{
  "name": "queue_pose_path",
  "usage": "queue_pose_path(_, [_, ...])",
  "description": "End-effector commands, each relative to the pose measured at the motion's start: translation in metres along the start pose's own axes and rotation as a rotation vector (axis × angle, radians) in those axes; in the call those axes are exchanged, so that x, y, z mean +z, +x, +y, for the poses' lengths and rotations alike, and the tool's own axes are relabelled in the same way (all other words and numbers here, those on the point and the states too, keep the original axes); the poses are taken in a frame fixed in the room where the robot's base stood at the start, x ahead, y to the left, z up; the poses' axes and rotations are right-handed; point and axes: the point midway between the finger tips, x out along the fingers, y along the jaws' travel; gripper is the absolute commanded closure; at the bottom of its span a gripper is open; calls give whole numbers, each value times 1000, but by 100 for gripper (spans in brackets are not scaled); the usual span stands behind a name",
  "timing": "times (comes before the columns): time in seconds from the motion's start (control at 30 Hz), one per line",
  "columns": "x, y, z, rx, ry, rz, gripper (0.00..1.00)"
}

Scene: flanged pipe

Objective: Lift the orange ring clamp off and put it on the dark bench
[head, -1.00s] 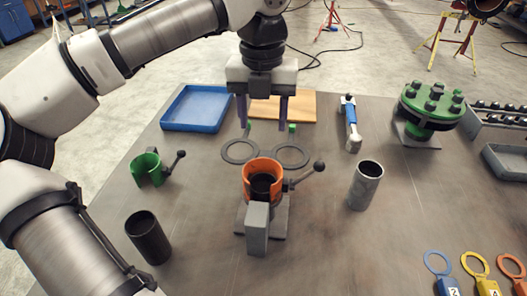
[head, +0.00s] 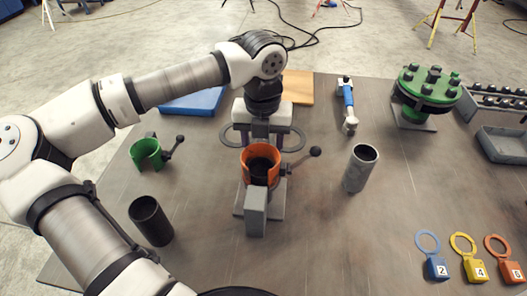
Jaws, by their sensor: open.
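The orange ring clamp (head: 261,151) stands around a dark upright pipe (head: 259,172) on a grey fixture (head: 256,212) in the middle of the bench. Its lever with a black ball knob (head: 315,151) sticks out to the right. My gripper (head: 263,141) points down just behind and above the clamp, open, with its jaws spread about as wide as the ring. The lower fingers are partly hidden, and I cannot tell whether they touch the clamp. The dark bench (head: 330,230) has bare surface around the fixture.
A green ring clamp (head: 146,154) and a black tube (head: 151,221) stand to the left. A grey tube (head: 360,168) stands to the right. Numbered tags lie front right; a green flange (head: 428,88) stands behind.

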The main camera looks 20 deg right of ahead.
Motion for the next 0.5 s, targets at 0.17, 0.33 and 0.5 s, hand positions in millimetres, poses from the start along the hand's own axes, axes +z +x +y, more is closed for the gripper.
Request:
queue_pose_path(0.17, [0,18,0,-1,0,0,47])
queue_pose_path(0.33, [0,22,0,0,0,-1,47])
queue_pose_path(0.5, [0,22,0,0,0,-1,57])
